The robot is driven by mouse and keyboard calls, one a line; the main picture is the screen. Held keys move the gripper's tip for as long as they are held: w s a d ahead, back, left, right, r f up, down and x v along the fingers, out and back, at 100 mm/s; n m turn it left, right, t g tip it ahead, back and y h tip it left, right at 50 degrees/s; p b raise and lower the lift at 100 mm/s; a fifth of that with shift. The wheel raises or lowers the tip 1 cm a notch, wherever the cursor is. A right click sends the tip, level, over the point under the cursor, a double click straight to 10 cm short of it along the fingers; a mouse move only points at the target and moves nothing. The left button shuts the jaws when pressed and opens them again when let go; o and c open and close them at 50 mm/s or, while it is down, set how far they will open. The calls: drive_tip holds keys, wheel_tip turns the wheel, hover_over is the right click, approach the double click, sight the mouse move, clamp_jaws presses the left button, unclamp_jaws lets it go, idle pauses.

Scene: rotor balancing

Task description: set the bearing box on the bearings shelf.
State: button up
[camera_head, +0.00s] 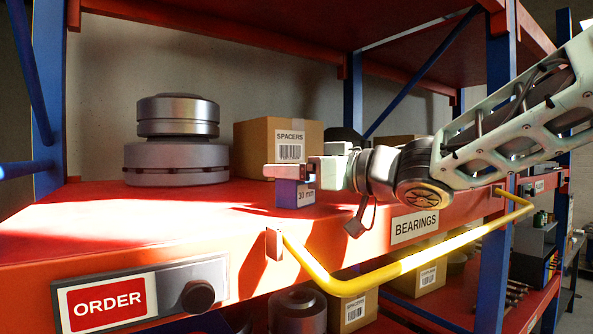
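The bearing box (293,194) is a small blue-violet box with a white "30 mm" label. It is upright over the red shelf deck (175,228), near the front edge, behind and left of the "BEARINGS" label (415,225). I cannot tell whether its underside touches the deck. My gripper (292,172) reaches in from the right, with its pale fingers at the top of the box, seemingly closed on it. The fingers hide the top of the box.
A cardboard "SPACERS" box (277,143) stands right behind the bearing box. A stacked metal rotor (177,142) stands to the left. A yellow rail (400,268) juts out from the shelf front, by the "ORDER" plate (107,303). The left front of the deck is clear.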

drive_tip(key=p+v, duration=0.1)
drive_tip(key=v, duration=1.1)
drive_tip(key=shift+p, duration=0.3)
